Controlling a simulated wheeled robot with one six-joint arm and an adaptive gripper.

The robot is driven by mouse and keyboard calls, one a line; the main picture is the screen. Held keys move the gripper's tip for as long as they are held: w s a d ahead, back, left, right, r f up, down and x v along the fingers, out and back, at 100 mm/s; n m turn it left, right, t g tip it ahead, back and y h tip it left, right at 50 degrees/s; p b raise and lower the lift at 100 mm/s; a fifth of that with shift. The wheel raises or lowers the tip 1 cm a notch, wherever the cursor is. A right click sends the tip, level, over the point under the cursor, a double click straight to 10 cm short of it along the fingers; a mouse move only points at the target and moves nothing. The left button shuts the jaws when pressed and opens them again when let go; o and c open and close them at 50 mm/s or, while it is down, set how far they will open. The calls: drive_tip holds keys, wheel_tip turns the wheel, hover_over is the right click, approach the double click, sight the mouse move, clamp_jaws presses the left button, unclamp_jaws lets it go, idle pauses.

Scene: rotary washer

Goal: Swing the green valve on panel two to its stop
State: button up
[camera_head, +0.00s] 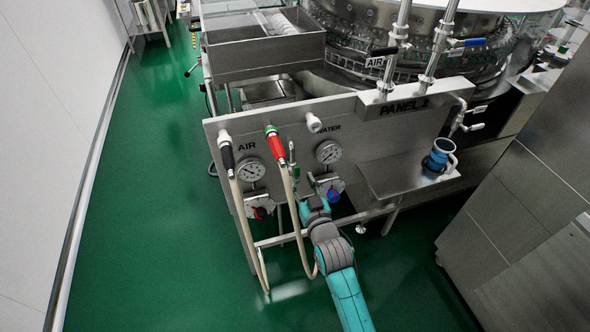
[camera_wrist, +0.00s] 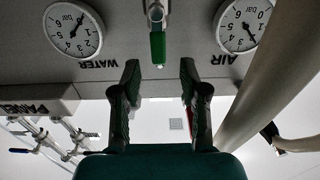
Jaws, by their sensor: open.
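The green valve handle (camera_wrist: 157,48) hangs from a metal fitting on the grey panel in the upside-down wrist view, between the WATER and AIR gauges. In the head view the green valve (camera_head: 294,171) is small, just right of the red hose nozzle and partly crowded by my arm. My gripper (camera_wrist: 159,72) is open and empty. Its two fingers stand to either side of the handle's line, with the handle between and just beyond the tips; I see no contact. In the head view my gripper (camera_head: 310,184) reaches up to the panel, its fingertips hard to make out.
A red nozzle (camera_head: 275,146) and black nozzle (camera_head: 228,156) carry hanging beige hoses on the left. A blue knob (camera_head: 334,194) sits right of my gripper. A steel tray (camera_head: 395,178) juts out right. Green floor lies open left.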

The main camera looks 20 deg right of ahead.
sight(298, 171)
drive_tip(key=shift+w, duration=2.7)
drive_tip(key=shift+d, duration=0.1)
clamp_jaws()
